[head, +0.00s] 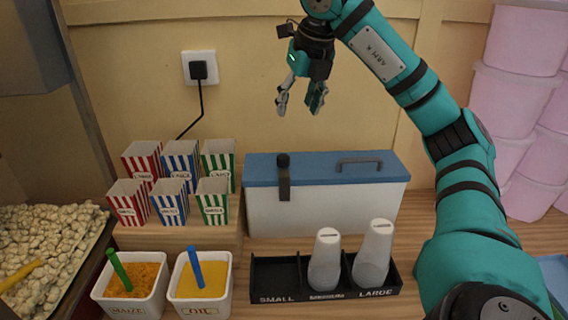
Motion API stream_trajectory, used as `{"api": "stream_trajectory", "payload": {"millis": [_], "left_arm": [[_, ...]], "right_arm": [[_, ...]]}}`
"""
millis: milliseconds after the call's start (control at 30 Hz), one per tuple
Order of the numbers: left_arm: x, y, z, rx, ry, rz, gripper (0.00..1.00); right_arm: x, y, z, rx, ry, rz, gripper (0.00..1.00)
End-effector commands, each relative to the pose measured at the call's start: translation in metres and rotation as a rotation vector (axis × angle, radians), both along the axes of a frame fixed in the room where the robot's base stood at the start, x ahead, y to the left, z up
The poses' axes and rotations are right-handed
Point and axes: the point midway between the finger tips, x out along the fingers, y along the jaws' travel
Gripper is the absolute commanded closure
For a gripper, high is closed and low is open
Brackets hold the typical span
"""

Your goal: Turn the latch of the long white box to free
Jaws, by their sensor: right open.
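The long white box (330,211) stands at the back of the counter against the wall. It has a blue lid (312,167) with a dark handle (360,163) on its right half. A dark latch (284,180) sits left of the middle, with a round knob at the lid edge and a strap hanging straight down over the white front. My right gripper (299,108) is open and empty, fingers pointing down, above the lid and apart from the latch. My left gripper is not in view.
Striped cartons (170,205) stand on a wooden step left of the box. Pink tubs (515,95) are stacked at right.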

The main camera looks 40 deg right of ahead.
Motion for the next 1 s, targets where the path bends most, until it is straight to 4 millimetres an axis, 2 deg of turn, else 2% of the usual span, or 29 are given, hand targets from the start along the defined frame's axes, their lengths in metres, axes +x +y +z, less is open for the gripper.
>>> {"api": "stream_trajectory", "payload": {"millis": [200, 367, 700, 1000], "left_arm": [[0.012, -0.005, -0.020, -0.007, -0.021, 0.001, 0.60], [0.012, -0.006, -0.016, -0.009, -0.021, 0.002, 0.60], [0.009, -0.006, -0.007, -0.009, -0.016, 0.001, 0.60], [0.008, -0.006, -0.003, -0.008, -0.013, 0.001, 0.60]], "right_arm": [[0.011, -0.003, -0.035, 0.001, 0.006, 0.001, 0.45], [0.023, -0.008, -0.061, 0.000, 0.006, -0.002, 0.45], [0.049, -0.016, -0.126, 0.000, 0.005, -0.001, 0.45], [0.061, -0.020, -0.156, -0.001, 0.001, 0.000, 0.45]]}}
